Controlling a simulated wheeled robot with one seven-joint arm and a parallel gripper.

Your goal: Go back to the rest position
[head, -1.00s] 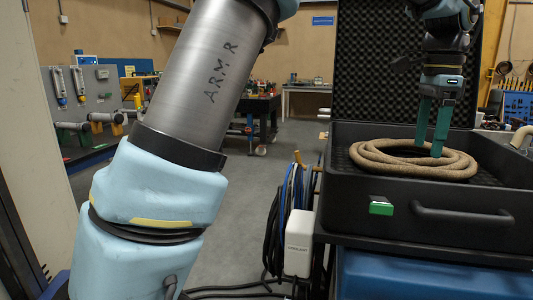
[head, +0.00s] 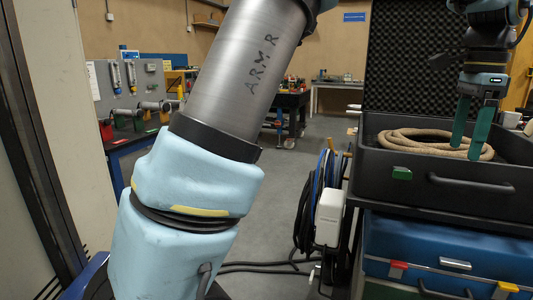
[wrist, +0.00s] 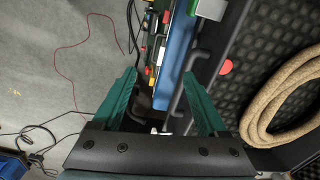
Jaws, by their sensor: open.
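My gripper (head: 471,135) has green fingers that point down and stand apart with nothing between them. In the head view it is at the right, in front of a coil of tan rope (head: 420,137) and partly covering it. In the wrist view the open fingers (wrist: 165,90) are over the front edge of the case, and the rope coil (wrist: 262,108) lies to their right, clear of them. The rope rests in the open black case (head: 400,176).
The case's foam-lined lid (head: 409,60) stands up behind the gripper. A blue case (head: 440,248) sits below. Hanging cables (head: 311,205) and a white box (head: 330,217) are left of the case. A workbench (head: 121,147) stands at the left. Open floor (head: 281,178) lies between.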

